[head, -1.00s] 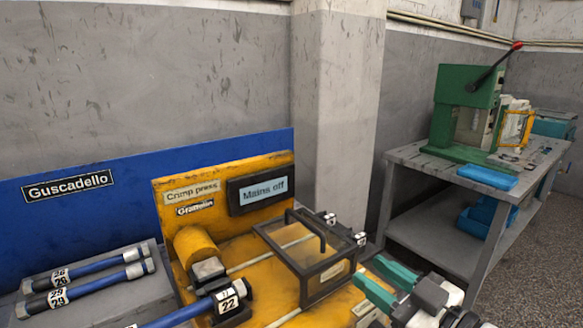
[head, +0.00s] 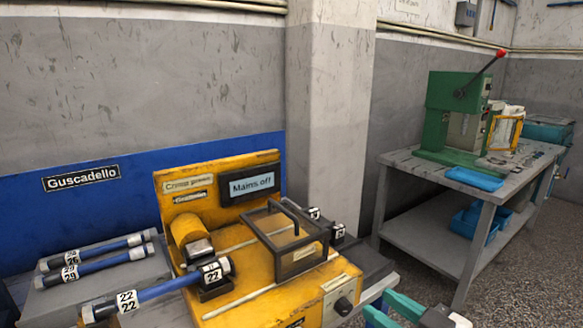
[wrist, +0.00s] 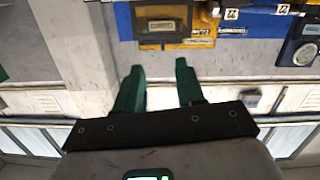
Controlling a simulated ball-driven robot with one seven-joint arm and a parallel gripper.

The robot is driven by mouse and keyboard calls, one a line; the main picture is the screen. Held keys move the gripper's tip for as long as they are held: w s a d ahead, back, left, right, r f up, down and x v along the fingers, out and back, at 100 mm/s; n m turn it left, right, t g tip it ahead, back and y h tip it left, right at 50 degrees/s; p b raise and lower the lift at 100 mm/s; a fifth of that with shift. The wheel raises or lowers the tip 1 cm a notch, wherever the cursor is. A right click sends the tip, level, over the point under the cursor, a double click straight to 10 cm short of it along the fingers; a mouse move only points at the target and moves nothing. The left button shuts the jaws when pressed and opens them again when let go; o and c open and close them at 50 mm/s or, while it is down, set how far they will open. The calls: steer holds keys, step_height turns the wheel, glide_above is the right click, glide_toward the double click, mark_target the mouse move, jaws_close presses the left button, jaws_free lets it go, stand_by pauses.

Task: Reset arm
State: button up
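My gripper shows at the bottom right of the head view (head: 384,304), partly cut off by the frame's lower edge. Its two green fingers also show in the wrist view (wrist: 158,68), spread apart with nothing between them. The gripper is in front of and to the right of the yellow crimp press (head: 240,268). The press has a "Mains off" display (head: 251,185) and a closed-looking clear guard (head: 287,240). A blue hose labelled 22 (head: 163,291) lies at the press's left side, apart from my gripper.
Two blue hoses labelled 26 and 29 (head: 108,258) lie on a grey surface at left. A grey workbench (head: 400,160) on the right bears a green lever press (head: 440,120) and a blue tray (head: 473,179). Speckled floor (head: 500,277) is open at lower right.

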steer(key=s+d+f+m+g+h+p, duration=0.25)
steer(key=s+f, duration=0.25)
steer(key=f, duration=0.5)
steer(key=s+d+f+m+g+h+p, duration=0.1)
steer(key=s+d+f+m+g+h, duration=0.1)
steer(key=s, duration=0.6)
steer(key=s+d+f+m+g+h+p, duration=0.1)
steer(key=s+d+f+m+g+h, duration=0.1)
steer(key=s+d+f+g, duration=0.2)
steer(key=s+d+f+m+g+h+p, duration=0.1)
steer(key=s+d+f+g, duration=0.3)
steer(key=s+f, duration=0.4)
steer(key=s+m+h, duration=0.1)
steer(key=s, duration=0.3)
steer(key=shift+s+h, duration=0.35)
steer(key=shift+s, duration=0.05)
